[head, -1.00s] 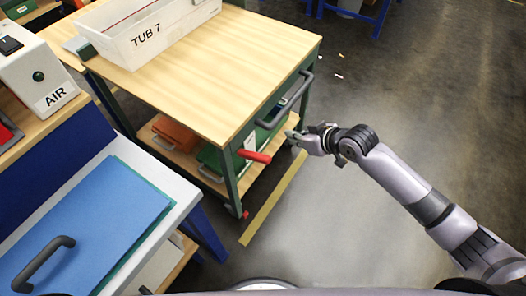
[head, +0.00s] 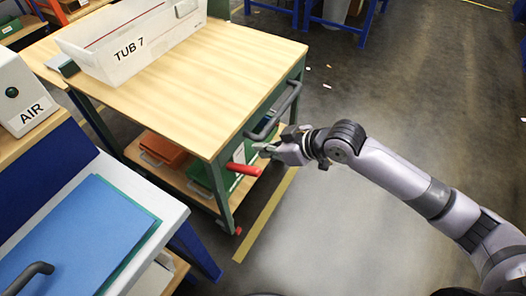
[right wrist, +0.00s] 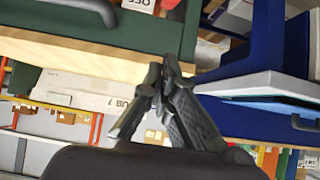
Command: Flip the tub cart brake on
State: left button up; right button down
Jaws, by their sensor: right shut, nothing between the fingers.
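The tub cart (head: 190,82) has a wooden top and a green frame, and stands left of my right arm in the head view. A red brake lever (head: 244,169) sticks out from its near corner post, pointing right, roughly level. My right gripper (head: 264,151) is shut and empty, just above and right of the lever's tip; whether it touches the lever cannot be told. In the right wrist view the closed fingers (right wrist: 160,76) show in front of the cart, and I cannot make out the lever there. My left gripper is not in view.
The cart's push handle (head: 274,112) is just above my right gripper. A white tub (head: 130,42) marked TUB 7 sits on the cart top. A bench with a blue sheet (head: 82,235) stands at the lower left. Floor right of the yellow strip (head: 264,218) is clear.

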send_over(252, 168)
jog(key=a, duration=0.1)
jog(key=f, duration=0.2)
jog(key=w+f, duration=0.1)
jog(key=f, duration=0.1)
jog(key=shift+a+f, duration=0.1)
jog(key=shift+f, duration=0.25)
jog(key=f, duration=0.3)
jog(key=shift+s+d+f, duration=0.15)
jog(key=shift+s+d, duration=0.15)
jog(key=shift+d, duration=0.1)
jog(key=shift+s+d+f, duration=0.15)
jog(key=shift+f, duration=0.2)
